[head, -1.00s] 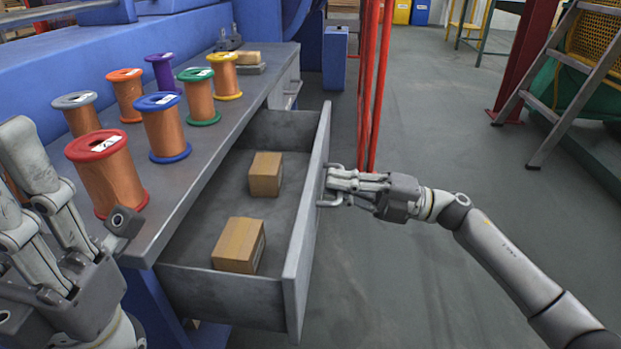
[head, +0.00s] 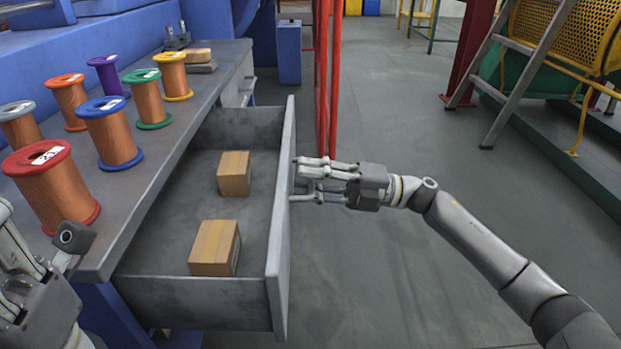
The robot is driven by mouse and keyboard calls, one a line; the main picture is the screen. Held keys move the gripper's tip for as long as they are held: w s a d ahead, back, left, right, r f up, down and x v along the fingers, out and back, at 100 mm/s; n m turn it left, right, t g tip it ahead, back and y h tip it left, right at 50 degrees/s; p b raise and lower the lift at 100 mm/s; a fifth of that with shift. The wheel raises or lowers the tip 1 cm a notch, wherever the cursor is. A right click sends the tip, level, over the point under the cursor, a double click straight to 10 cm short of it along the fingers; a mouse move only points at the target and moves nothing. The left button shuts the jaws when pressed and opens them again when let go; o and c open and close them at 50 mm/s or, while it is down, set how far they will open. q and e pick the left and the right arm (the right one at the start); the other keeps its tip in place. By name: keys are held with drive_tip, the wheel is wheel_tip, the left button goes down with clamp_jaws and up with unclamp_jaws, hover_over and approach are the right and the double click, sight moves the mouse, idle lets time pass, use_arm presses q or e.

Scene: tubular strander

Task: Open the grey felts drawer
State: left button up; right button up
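The grey drawer (head: 199,288) under the workbench is pulled well out, with its inside visible. Two small cardboard boxes lie in it, one nearer (head: 214,248) and one farther (head: 234,173). Its front panel (head: 281,225) carries a bar handle (head: 300,198) on the outer right side. My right gripper (head: 312,180) is at this handle, its fingers closed around it; the exact contact is partly hidden by the fingers. My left gripper (head: 42,250) is cut off at the lower left edge, with its fingers spread and empty, near the bench front. No felts are visible.
The grey bench top (head: 145,190) holds several copper-coloured spools, including a red-rimmed one (head: 55,190) near its front. Red upright posts (head: 328,90) stand just beyond the handle. Open grey floor (head: 390,240) lies right of the drawer. A ladder (head: 528,75) stands farther right.

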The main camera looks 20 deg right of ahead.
drive_tip(key=shift+d, duration=0.15)
drive_tip(key=v, duration=1.1)
drive_tip(key=shift+s+d, duration=0.2)
drive_tip(key=shift+d, duration=0.15)
